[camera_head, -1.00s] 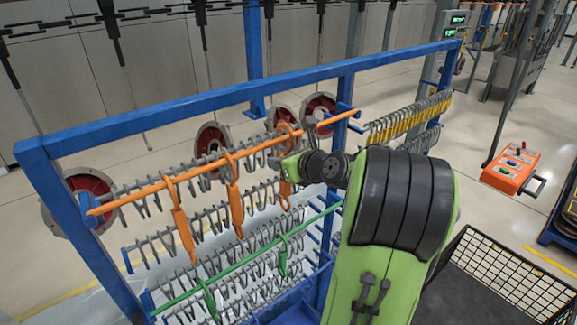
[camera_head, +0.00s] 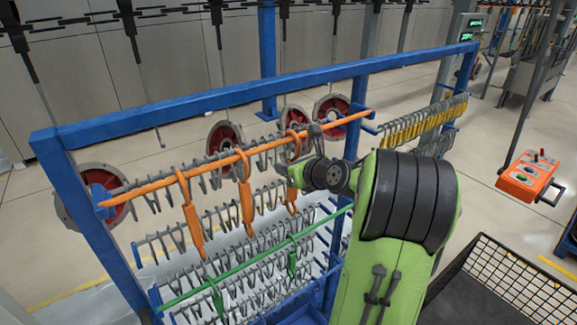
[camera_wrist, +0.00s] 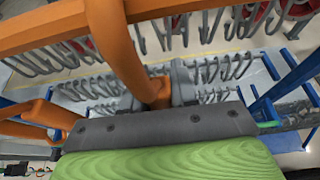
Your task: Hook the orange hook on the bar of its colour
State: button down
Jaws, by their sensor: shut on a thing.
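The orange bar (camera_head: 215,165) runs along the upper front of the blue rack. My gripper (camera_head: 299,172) is shut on an orange hook (camera_head: 292,196), which is upright near the bar's right part. The hook's curved top reaches the bar in the head view and seems to pass over it. Whether it rests on the bar I cannot tell. In the wrist view the held hook (camera_wrist: 121,52) rises from the jaws beside the orange bar (camera_wrist: 45,27); its top is out of frame. Two other orange hooks (camera_head: 193,220) (camera_head: 246,195) hang on the bar to the left.
The blue rack (camera_head: 215,97) carries rows of grey hooks behind the bar. A green bar (camera_head: 245,262) with green hooks (camera_head: 292,264) lies below. Yellow hooks (camera_head: 425,122) hang at the right. A black wire basket (camera_head: 520,285) stands at the lower right.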

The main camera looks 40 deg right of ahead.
jog(key=c, duration=0.8)
grip_release()
jog(key=shift+s, duration=0.1)
jog(key=v, duration=1.5)
jog(key=shift+s+r, duration=0.15)
jog(key=shift+s, duration=0.1)
jog(key=shift+a, duration=0.15)
